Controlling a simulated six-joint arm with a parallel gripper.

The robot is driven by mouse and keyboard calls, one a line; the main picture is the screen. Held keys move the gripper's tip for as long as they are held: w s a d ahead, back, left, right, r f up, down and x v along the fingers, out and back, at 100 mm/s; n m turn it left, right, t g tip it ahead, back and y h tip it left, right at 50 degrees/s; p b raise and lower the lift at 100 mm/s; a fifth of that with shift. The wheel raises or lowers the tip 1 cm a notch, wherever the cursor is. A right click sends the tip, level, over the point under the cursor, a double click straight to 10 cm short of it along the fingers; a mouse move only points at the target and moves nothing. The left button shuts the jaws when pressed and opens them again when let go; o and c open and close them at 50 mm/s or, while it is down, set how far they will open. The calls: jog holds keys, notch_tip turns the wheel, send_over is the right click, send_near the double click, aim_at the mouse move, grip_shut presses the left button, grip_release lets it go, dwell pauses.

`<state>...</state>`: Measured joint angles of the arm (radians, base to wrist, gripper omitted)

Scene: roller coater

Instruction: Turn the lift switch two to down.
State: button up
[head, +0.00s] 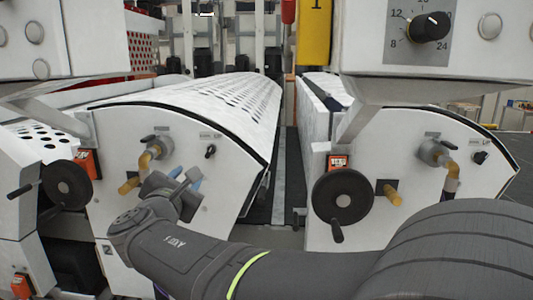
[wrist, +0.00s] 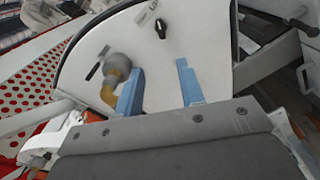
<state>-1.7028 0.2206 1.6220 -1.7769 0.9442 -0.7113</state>
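Two small black rotary switches show in the head view. One (head: 210,152) is on the left machine's white end panel, the other (head: 480,157) on the right machine's. The labels beside them are too small to read, so I cannot tell which is lift switch two. My gripper (head: 188,184) is in front of the left panel, below and left of its switch. In the wrist view, my gripper (wrist: 160,68) has its two blue fingers apart with nothing between them. A black switch (wrist: 161,28) shows beyond the fingertips, its pointer roughly upright. The fingers do not touch it.
A brass and grey valve fitting (wrist: 116,72) is close to the left finger in the wrist view. Black handwheels (head: 68,185) (head: 343,196) and yellow knobs (head: 129,186) (head: 389,194) stick out from both panels. A dark gap (head: 287,190) separates the machines.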

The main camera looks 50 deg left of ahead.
aim_at(208, 153)
jog(key=x, duration=1.7)
jog(key=shift+f, duration=0.15)
grip_shut()
